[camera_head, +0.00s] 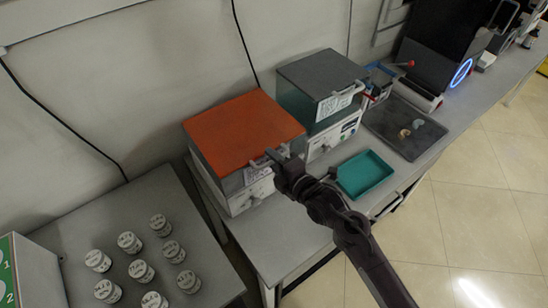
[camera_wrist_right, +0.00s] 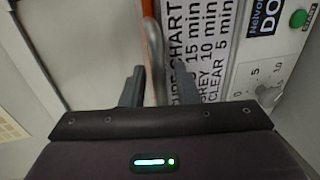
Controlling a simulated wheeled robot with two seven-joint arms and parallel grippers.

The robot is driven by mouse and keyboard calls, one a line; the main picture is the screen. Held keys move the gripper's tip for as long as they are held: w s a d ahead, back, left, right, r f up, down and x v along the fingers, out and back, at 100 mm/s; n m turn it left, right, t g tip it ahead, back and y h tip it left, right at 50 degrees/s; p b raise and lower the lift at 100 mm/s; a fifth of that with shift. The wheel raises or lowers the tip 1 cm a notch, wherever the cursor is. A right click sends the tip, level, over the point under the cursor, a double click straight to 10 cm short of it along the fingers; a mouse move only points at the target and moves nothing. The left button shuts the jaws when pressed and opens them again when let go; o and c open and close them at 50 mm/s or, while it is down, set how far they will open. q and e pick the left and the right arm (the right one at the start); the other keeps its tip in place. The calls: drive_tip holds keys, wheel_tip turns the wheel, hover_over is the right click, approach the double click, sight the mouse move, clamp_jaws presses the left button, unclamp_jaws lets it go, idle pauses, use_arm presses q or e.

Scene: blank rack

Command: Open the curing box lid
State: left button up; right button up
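The curing box (camera_head: 247,193) has an orange lid (camera_head: 242,130) that lies shut on its white and grey body. A light handle (camera_head: 278,155) sticks out at the lid's front right edge. My right gripper (camera_head: 277,165) is at this handle. My left gripper is out of view.
A grey-topped box (camera_head: 318,75) stands just right of the curing box. Several labelled jars (camera_head: 130,242) stand on the left table. The bench front edge runs under my right arm.

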clamp_jaws()
drive_tip(key=shift+w, duration=0.1)
idle(0.3)
